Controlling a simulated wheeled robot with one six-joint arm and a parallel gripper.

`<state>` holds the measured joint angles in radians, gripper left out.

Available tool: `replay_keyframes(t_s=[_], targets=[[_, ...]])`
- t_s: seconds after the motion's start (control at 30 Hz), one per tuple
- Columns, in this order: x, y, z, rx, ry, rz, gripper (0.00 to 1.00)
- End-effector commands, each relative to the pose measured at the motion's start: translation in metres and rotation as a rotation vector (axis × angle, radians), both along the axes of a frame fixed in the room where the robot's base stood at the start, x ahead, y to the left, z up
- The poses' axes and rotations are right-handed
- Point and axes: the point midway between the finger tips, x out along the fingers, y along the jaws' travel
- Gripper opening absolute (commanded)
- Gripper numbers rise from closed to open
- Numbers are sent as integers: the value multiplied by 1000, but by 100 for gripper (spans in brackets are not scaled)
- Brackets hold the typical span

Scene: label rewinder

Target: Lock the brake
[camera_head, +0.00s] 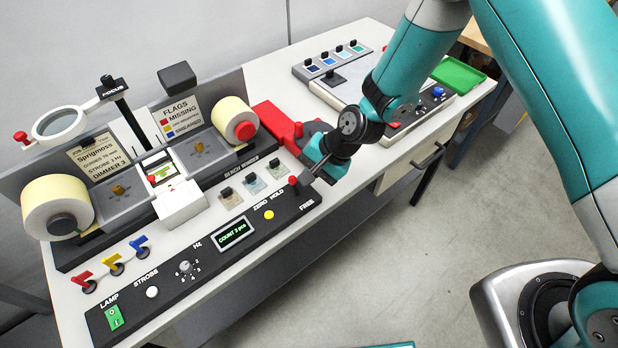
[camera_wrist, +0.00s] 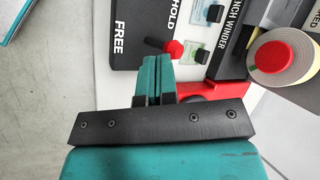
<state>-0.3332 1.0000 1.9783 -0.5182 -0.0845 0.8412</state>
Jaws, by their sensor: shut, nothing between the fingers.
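The brake lever is a short black stem with a red knob (camera_head: 292,181), at the right end of the black control panel, by the printed words HOLD and FREE. In the wrist view its red knob (camera_wrist: 174,49) lies just beyond my fingertips. I cannot tell for sure which word the lever is set to. My gripper (camera_head: 308,176) is over the right end of the panel, close to the right of the knob. In the wrist view my gripper (camera_wrist: 158,62) has its teal fingers together and empty. Whether they touch the lever is unclear.
A red arm (camera_head: 298,130) lies behind my gripper, beside the label roll (camera_head: 232,112). A yellow button (camera_head: 269,214) sits on the panel. Open floor lies in front of the bench.

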Motion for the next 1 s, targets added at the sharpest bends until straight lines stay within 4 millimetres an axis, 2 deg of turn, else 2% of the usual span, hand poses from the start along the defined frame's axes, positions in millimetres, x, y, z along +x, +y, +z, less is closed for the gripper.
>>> replay_keyframes(t_s=[0.13,0.57,0.83,1.0], targets=[[0,0,8,0,0,0,0],[-1,-3,11,0,0,1,0],[-7,-30,35,3,-7,11,0],[-1,-43,67,2,-8,15,0]])
